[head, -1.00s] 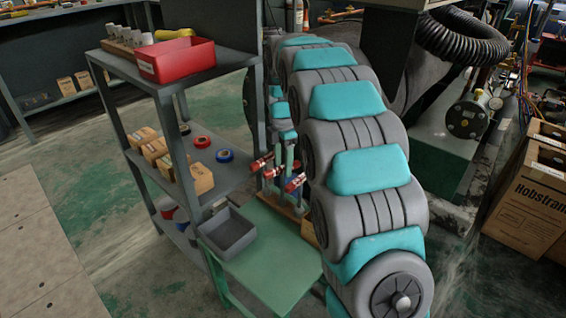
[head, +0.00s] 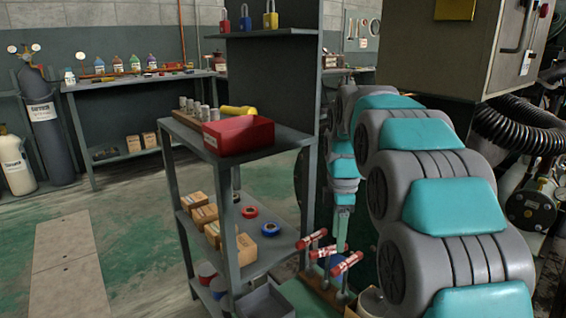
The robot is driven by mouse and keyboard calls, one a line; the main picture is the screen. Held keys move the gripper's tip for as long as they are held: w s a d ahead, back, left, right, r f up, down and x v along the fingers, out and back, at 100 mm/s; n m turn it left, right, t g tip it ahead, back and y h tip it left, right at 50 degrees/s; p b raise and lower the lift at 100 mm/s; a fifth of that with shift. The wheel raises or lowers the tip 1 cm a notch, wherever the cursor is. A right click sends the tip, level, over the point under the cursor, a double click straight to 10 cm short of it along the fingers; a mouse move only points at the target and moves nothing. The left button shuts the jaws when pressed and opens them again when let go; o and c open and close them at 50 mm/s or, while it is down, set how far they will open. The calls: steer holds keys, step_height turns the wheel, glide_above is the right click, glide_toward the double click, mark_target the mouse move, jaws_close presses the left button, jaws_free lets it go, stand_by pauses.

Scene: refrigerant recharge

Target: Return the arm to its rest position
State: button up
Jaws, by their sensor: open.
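My arm (head: 445,215), with grey and teal segments, fills the right side of the head view. It rises from the lower right, bends over at the top and hangs down again at its far side. My gripper (head: 341,238) is small and partly hidden at the low end of that far part, pointing down beside the shelf unit. It is open, and I see nothing held in it.
A dark metal shelf unit (head: 243,190) stands left of my arm, bearing a red bin (head: 238,136), small boxes and tape rolls. A large cabinet (head: 450,50) and black hose (head: 515,125) are close on the right. The floor at left is clear.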

steer(key=s+f+m, duration=0.3)
steer(key=s+m, duration=0.3)
steer(key=s, duration=0.6)
steer(key=s+f+m+g, duration=0.1)
steer(key=s+m, duration=0.4)
steer(key=s, duration=0.7)
steer(key=s+f+m, duration=0.4)
steer(key=s+m, duration=0.2)
steer(key=s, duration=0.6)
steer(key=shift+s+a+f+m, duration=0.15)
steer(key=shift+s+f+m, duration=0.15)
steer(key=shift+s, duration=0.1)
